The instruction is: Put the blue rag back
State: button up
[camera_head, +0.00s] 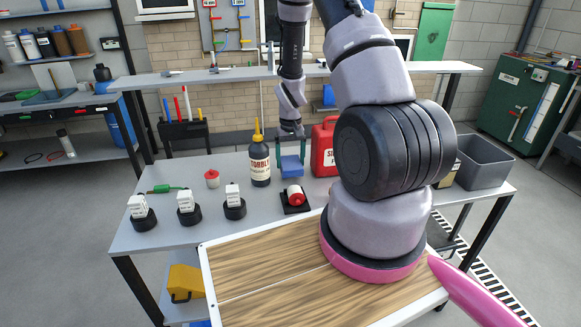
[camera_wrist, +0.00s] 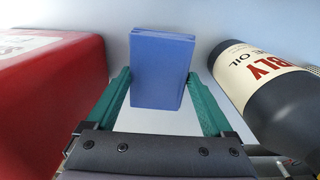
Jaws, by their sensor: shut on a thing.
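The blue rag (camera_head: 291,168) is a folded block between the green fingers of my gripper (camera_head: 290,157), over the back part of the grey table. In the wrist view the rag (camera_wrist: 162,65) fills the space between the two fingertips (camera_wrist: 162,90), which press on its left and right sides. My gripper points down. I cannot tell whether the rag's underside touches the tabletop.
A dark oil bottle (camera_head: 260,163) stands close left of my gripper, and a red can (camera_head: 325,150) close right. A red-and-white item on a black base (camera_head: 295,198) sits in front. A grey bin (camera_head: 484,165) stands at the right end.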

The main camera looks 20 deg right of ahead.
jog(key=shift+f, duration=1.35)
jog(key=shift+f, duration=0.1)
jog(key=o, duration=0.9)
